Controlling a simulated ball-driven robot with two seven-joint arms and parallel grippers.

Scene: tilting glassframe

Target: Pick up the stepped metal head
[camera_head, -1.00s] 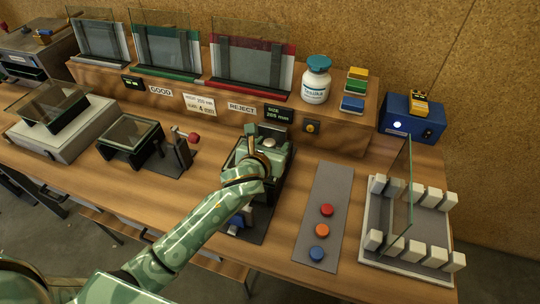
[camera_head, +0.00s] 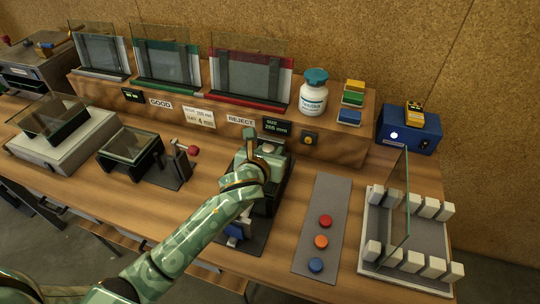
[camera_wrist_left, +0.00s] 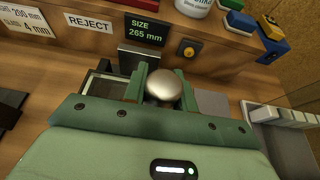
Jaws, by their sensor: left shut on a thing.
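The stepped metal head (camera_wrist_left: 164,87) shows in the left wrist view as a smooth silver dome between the green fingers. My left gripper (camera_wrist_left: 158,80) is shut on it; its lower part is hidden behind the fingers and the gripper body. In the head view my left gripper (camera_head: 266,152) is over the dark fixture on the bench, below the size display. The gripper and wrist cover most of that fixture, and I cannot tell whether the head is clear of its seat. My right gripper is in neither view.
A dark base plate (camera_head: 251,240) lies under my wrist. To its right is a grey strip (camera_head: 328,195) with red, orange and blue buttons. A glass pane (camera_head: 397,205) stands in a white-block rack at right. A raised shelf with a white bottle (camera_head: 313,97) is behind.

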